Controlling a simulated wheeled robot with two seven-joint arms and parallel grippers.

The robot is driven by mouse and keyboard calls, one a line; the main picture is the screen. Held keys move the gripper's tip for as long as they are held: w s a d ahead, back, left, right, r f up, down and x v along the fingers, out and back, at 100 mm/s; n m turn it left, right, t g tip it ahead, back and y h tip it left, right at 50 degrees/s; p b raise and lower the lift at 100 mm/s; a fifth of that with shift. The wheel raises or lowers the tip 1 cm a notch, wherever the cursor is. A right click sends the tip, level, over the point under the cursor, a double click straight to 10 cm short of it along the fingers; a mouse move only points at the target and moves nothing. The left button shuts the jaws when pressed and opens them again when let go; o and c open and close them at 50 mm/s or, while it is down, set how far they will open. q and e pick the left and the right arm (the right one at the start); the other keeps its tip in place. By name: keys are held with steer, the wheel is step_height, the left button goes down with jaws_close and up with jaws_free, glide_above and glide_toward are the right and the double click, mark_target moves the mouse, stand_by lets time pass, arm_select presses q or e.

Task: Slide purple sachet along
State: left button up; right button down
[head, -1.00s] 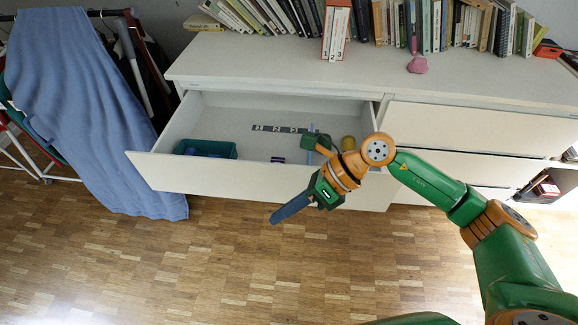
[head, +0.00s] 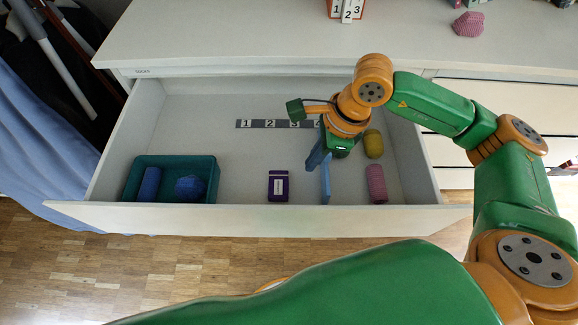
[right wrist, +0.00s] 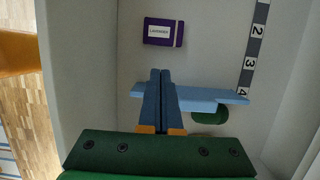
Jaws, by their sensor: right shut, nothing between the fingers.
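The purple sachet (head: 278,186) with a white label lies flat on the drawer floor near the drawer's front wall. In the right wrist view the sachet (right wrist: 158,32) is ahead of the fingertips, with a gap between. My right gripper (head: 314,168) is shut and empty, pointing down inside the drawer, to the right of the sachet. In the right wrist view its blue fingers (right wrist: 161,74) are pressed together. A light blue bar (head: 325,183) stands just right of the fingers; whether they touch is unclear. My left gripper is out of view.
The open drawer (head: 230,217) also holds a teal bin (head: 215,180) with blue things at left, and a yellow item (head: 373,144) and a pink roll (head: 376,184) at right. A numbered strip (head: 270,124) lies at the back. The floor between bin and sachet is free.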

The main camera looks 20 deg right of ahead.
mark_target(292, 188)
steer(key=b+x, duration=0.2)
steer(key=x, duration=0.8)
steer(key=shift+w+f, duration=0.2)
steer(key=shift+f, duration=0.2)
steer(key=shift+a+f, duration=0.1)
steer(key=shift+f, duration=0.2)
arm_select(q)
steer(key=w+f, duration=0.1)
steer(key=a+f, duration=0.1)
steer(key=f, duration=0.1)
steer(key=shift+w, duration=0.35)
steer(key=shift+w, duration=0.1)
